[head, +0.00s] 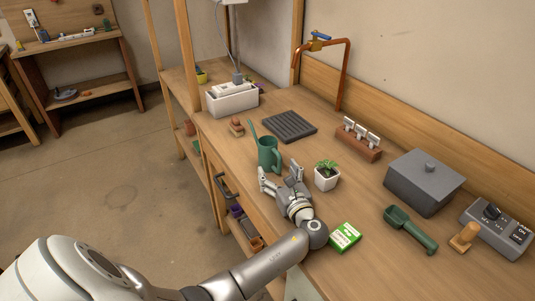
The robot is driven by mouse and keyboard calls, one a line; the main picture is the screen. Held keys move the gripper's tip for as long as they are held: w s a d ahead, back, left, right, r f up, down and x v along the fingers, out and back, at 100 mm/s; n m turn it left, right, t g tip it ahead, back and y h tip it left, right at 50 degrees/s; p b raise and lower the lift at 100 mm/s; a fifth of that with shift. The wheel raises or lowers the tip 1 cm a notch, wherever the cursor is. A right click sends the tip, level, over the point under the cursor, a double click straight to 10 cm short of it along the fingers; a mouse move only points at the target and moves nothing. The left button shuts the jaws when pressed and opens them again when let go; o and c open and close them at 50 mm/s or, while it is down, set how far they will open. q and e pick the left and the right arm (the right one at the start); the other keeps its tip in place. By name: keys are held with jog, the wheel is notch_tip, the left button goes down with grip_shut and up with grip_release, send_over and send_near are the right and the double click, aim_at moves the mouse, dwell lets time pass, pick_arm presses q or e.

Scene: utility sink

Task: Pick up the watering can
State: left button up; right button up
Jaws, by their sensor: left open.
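A green watering can (268,156) stands upright on the wooden bench, its thin spout pointing up to the left. My left gripper (281,172) is just in front of the can on the near side, its two fingers spread and pointing at it. Nothing shows between the fingers. Whether a finger touches the can is hard to tell. The lower part of the can is partly hidden by the gripper. My right gripper does not show.
A white pot with a plant (326,178) stands close right of the gripper. A green box (344,237), a green scoop (410,229) and a grey lidded box (424,181) lie further right. A dark grooved tray (289,127) lies behind the can. The bench's front edge is close left.

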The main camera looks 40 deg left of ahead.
aim_at(271, 160)
pick_arm(q)
jog(key=x, duration=0.6)
jog(key=shift+d+r, duration=0.1)
jog(key=c, duration=1.4)
